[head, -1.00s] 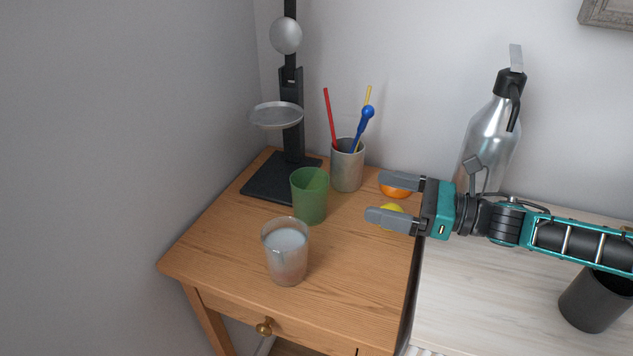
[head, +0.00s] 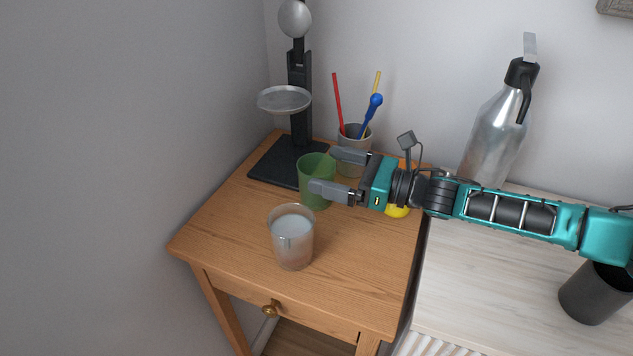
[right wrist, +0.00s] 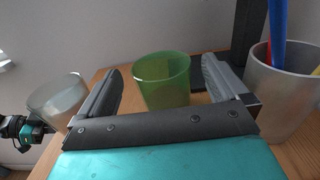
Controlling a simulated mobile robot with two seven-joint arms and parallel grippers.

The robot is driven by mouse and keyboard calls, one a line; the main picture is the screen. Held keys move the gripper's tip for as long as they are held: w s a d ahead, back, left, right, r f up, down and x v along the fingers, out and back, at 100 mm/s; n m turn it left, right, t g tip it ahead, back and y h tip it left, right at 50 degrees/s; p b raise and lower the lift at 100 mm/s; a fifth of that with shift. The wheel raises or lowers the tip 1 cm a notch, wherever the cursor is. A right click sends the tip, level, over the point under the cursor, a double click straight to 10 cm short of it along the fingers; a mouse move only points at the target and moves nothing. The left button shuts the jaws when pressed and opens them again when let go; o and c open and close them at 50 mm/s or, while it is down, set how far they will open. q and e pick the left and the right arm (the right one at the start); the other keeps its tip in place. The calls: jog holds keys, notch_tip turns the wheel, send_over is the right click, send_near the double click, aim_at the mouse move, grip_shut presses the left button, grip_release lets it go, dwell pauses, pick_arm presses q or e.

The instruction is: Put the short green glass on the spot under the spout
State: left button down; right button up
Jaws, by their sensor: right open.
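The short green glass (head: 314,196) stands upright on the wooden side table, in front of the black stand. My right gripper (head: 322,170) comes in from the right, open, with its fingertips at the glass. In the right wrist view the green glass (right wrist: 164,82) shows between the two fingers, just beyond them, with gaps on both sides. The gripper hides part of the glass in the head view. I cannot make out a spout or a marked spot for certain. Part of what looks like my left arm shows at the right wrist view's left edge; its fingers are not clear.
The black stand (head: 262,170) carries a grey dish (head: 284,99). A grey cup (head: 354,135) with sticks is behind the gripper; a yellow object (head: 398,211) lies beneath it. A metal bottle (head: 492,140) stands right.

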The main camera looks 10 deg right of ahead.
jog(key=shift+x, duration=1.05)
jog(key=shift+r, duration=0.1)
jog(key=c, duration=1.9)
jog(key=shift+o, duration=0.2)
jog(key=shift+d+r, duration=0.1)
jog(key=shift+s+d+r, duration=0.45)
jog(key=shift+d+r, duration=0.2)
jog(key=shift+r, duration=0.05)
jog(key=s+d+r+b, duration=0.1)
jog(key=s+d+r, duration=0.5)
jog(key=d, duration=0.4)
jog(key=shift+s, duration=0.5)
